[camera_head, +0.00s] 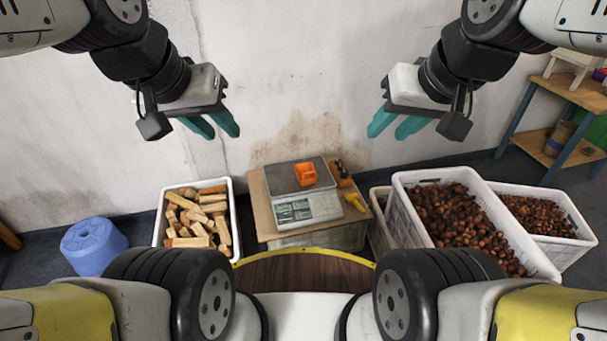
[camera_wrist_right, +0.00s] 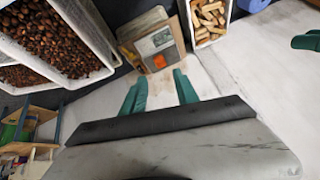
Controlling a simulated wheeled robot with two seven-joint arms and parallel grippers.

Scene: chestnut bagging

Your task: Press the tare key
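A scale (camera_head: 318,207) stands on a small wooden stand against the wall, with its display and key panel (camera_head: 293,212) facing me. The tare key is too small to tell apart. My left gripper (camera_head: 212,124) is open and empty, in the air up and left of the scale. My right gripper (camera_head: 395,124) is open and empty, up and right of it. In the right wrist view its fingers (camera_wrist_right: 160,93) are apart.
A yellow-handled tool (camera_head: 354,201) lies right of the scale. Crates of chestnuts (camera_head: 408,222) stand right. A wooden shelf (camera_head: 575,95) is far right. The air between my grippers is clear.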

